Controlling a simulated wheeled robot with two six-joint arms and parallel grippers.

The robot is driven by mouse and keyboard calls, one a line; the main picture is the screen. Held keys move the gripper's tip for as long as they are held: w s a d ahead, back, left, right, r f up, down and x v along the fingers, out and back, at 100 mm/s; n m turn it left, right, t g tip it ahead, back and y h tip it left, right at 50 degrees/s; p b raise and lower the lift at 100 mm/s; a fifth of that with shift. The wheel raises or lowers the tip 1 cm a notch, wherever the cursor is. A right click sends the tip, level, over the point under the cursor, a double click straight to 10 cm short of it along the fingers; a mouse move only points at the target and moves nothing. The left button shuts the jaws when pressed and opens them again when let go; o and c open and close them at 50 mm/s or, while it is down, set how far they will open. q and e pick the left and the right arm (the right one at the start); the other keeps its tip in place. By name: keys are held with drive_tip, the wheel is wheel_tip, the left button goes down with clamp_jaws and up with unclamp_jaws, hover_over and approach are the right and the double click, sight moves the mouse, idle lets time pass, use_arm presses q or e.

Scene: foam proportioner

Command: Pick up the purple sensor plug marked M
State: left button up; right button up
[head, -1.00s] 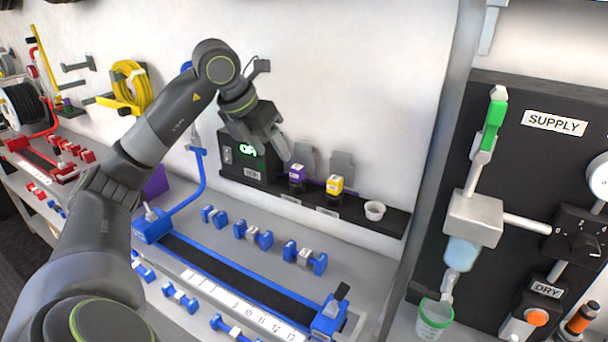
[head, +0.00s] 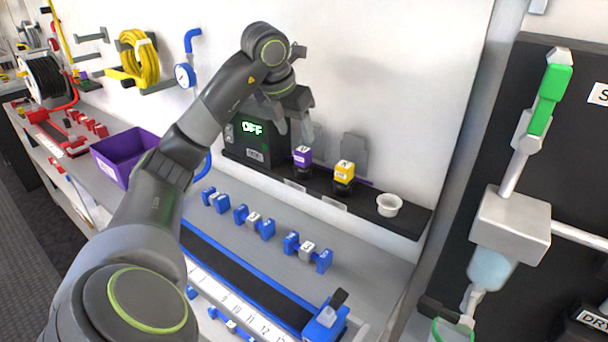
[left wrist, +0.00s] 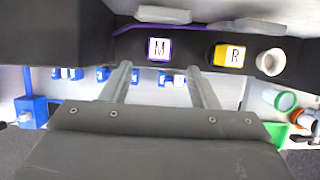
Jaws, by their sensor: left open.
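The purple sensor plug marked M (head: 302,157) stands upright on a dark wall shelf, beside the black box with a green OFF display. In the left wrist view, the plug (left wrist: 159,49) shows its white M label, just beyond and roughly midway between my fingertips. My left gripper (head: 294,128) is open and empty, close above the plug in the head view. Its two fingers (left wrist: 158,70) also show in the left wrist view. Whether a finger touches the plug cannot be told. My right gripper is not in view.
A yellow plug marked R (head: 344,171) and a white cup (head: 389,205) stand to the right on the same shelf (head: 405,223). The OFF display box (head: 250,147) is close on the left. Blue holders (head: 254,220) and a purple bin (head: 118,158) are below and left.

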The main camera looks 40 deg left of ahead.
sight(301, 150)
use_arm(q)
drive_tip(key=b+x, duration=0.1)
drive_tip(key=x, duration=0.1)
drive_tip(key=shift+w+f, duration=0.1)
drive_tip(key=shift+f, duration=0.2)
drive_tip(key=shift+w+f, duration=0.2)
drive_tip(key=shift+f, duration=0.25)
drive_tip(key=p+x, duration=0.1)
drive_tip(key=x, duration=0.3)
drive_tip(key=shift+w+a+f+p, duration=0.1)
drive_tip(key=shift+p, duration=0.2)
drive_tip(key=c, duration=1.1)
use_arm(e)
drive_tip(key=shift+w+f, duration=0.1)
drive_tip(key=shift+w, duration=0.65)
use_arm(q)
drive_tip(key=shift+c, duration=0.2)
